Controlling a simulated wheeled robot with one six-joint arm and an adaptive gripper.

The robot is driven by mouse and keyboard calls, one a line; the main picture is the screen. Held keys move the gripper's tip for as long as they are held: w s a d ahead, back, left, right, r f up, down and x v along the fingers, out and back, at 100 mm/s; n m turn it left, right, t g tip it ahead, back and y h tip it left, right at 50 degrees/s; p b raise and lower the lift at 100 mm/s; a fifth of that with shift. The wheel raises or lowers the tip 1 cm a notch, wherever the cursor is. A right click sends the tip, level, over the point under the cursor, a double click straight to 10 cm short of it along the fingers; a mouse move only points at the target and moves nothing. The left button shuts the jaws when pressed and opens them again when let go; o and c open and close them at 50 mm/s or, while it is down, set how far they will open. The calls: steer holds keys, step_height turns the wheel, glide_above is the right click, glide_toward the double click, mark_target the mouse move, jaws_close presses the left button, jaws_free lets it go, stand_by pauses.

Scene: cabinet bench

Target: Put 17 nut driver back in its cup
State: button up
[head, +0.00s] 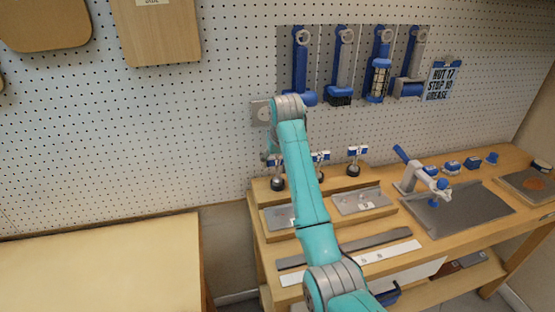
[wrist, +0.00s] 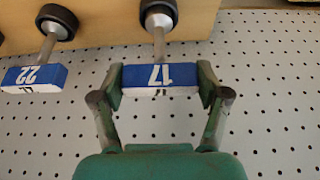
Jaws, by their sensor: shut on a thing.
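The 17 nut driver (wrist: 160,75) has a blue and white block handle marked 17 and a metal shaft. My gripper (wrist: 160,82) is shut on that handle, one finger at each end. In the wrist view the shaft runs from the handle to a dark round cup (wrist: 158,7) at the wooden rack. Its tip is hidden, so I cannot tell how deep it sits. In the head view the driver appears to be the leftmost one (head: 277,172), close beside my arm; my gripper is mostly hidden there.
The 22 driver (wrist: 36,75) stands beside it in its own dark cup (wrist: 57,20). Another driver (head: 357,158) stands farther right on the wooden rack (head: 340,185). Metal trays (head: 360,200) lie in front. A pegboard (head: 180,130) rises behind; a clamp device (head: 415,178) is to the right.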

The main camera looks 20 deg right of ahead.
steer(key=shift+f, duration=0.3)
steer(key=o, duration=1.4)
steer(key=v, duration=0.7)
steer(key=shift+r, duration=0.2)
steer(key=shift+s, duration=0.2)
